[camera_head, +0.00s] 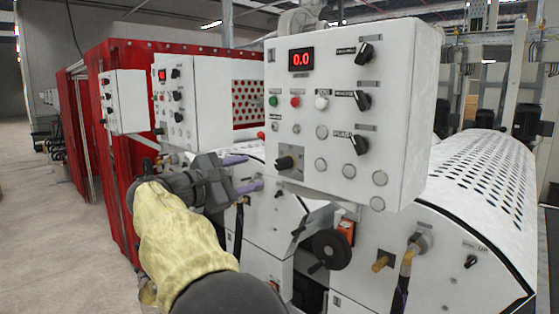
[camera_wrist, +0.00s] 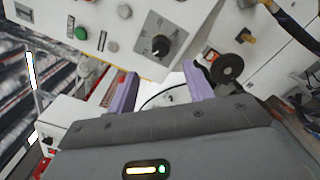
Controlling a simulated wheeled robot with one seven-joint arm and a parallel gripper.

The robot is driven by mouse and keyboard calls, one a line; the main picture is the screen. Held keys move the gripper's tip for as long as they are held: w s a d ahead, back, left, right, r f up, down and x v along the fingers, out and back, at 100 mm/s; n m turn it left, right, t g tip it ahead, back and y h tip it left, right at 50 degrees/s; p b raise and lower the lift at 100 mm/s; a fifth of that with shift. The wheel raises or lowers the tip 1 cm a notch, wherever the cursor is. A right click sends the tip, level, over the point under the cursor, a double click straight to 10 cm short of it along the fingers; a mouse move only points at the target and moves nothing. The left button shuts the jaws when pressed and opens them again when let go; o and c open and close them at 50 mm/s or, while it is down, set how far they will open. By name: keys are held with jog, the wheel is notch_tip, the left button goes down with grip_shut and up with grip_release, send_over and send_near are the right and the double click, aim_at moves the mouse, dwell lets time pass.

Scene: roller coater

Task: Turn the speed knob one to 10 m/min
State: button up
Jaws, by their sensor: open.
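The white control box (camera_head: 345,110) has a red display (camera_head: 301,59) reading 0.0. A black knob (camera_head: 285,163) on a grey scale plate sits at its lower left; the same knob shows in the wrist view (camera_wrist: 160,46), its pointer toward the upper right. The scale marks are too small to read. Three black selector knobs (camera_head: 362,100) run down the right side of the box; their labels are not legible. My gripper (camera_head: 244,173) is open, with purple fingers left of the scale-plate knob and apart from it. In the wrist view the fingertips (camera_wrist: 160,74) lie below the knob with nothing between them.
Green (camera_head: 273,101), red and white buttons sit mid-panel. Below the box are a black handwheel (camera_head: 331,249) and a brass fitting with a hose (camera_head: 408,258). A second white control box (camera_head: 180,100) and red panels (camera_head: 110,150) stand behind my arm. Open floor lies left.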

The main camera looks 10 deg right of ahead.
aim_at(278, 165)
jog(key=p+x, duration=0.3)
jog(key=x, duration=0.7)
jog(key=shift+w+r+p, duration=0.1)
jog(key=shift+p, duration=0.3)
jog(key=shift+w+d, duration=0.3)
jog(key=shift+d, duration=0.15)
jog(key=shift+c, duration=0.2)
jog(key=c, duration=0.9)
